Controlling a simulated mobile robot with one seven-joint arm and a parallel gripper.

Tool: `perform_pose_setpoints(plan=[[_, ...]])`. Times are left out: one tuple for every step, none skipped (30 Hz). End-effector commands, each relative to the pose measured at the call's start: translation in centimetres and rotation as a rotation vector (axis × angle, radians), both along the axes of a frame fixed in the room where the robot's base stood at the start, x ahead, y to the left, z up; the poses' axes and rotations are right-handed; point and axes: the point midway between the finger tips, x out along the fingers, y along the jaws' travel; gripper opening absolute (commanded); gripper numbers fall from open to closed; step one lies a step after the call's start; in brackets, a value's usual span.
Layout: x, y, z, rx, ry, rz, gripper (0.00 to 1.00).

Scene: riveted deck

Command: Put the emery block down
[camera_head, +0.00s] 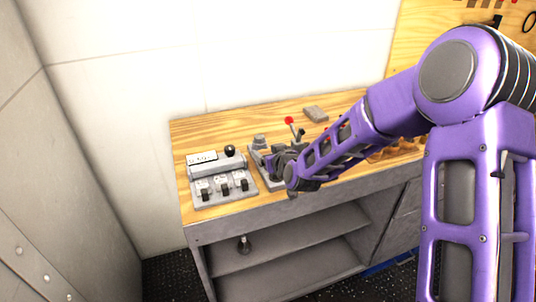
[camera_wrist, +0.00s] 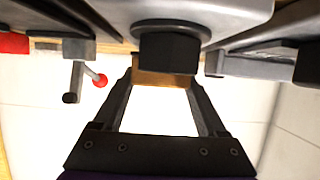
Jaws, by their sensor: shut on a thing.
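My gripper (camera_wrist: 165,85) is shut on a tan-brown block, which I take to be the emery block (camera_wrist: 165,79). The block spans the gap between the two dark fingertips in the wrist view. In the head view my gripper (camera_head: 277,166) is over the left half of the wooden workbench (camera_head: 188,131), close to a grey machine fixture (camera_head: 258,143). The block cannot be made out in that view. In the wrist view a dark round part (camera_wrist: 168,50) of grey equipment covers some of the space just beyond the block. Whether the block touches anything is unclear.
A grey switch box (camera_head: 208,200) with a black knob stands at the bench's left end. A red-tipped lever (camera_head: 289,121) rises behind my gripper. A small grey block (camera_head: 316,113) lies at the back. Open shelves (camera_head: 275,258) are below; a wall closes the left side.

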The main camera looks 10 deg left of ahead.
Motion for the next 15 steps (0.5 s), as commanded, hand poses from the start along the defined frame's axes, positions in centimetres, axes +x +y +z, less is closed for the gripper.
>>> perform_pose_setpoints(plan=[[0.0, 0.03, -0.43, 0.001, 0.0, 0.0, 0.17], [0.02, 0.02, -0.43, 0.001, -0.002, 0.0, 0.17], [0.03, 0.03, -0.36, 0.002, -0.002, 0.0, 0.17], [0.03, 0.02, -0.32, 0.001, -0.003, 0.0, 0.17], [0.04, 0.02, -0.31, 0.001, -0.003, 0.0, 0.17], [0.03, 0.02, -0.32, 0.001, -0.003, 0.0, 0.17], [0.03, 0.02, -0.32, 0.001, -0.003, 0.0, 0.17], [0.03, 0.02, -0.36, 0.001, -0.003, 0.0, 0.17], [0.03, 0.02, -0.48, 0.001, -0.003, 0.0, 0.17], [0.03, 0.02, -0.6, 0.001, -0.003, 0.0, 0.17], [0.03, 0.02, -0.7, 0.001, -0.003, 0.0, 0.17], [0.02, 0.03, -0.8, 0.0, -0.002, 0.0, 0.17], [0.02, 0.03, -0.63, 0.0, -0.002, 0.0, 0.8], [0.01, 0.02, -0.6, 0.0, -0.002, 0.0, 0.85], [0.02, 0.01, -0.6, 0.001, -0.002, 0.0, 0.92]])
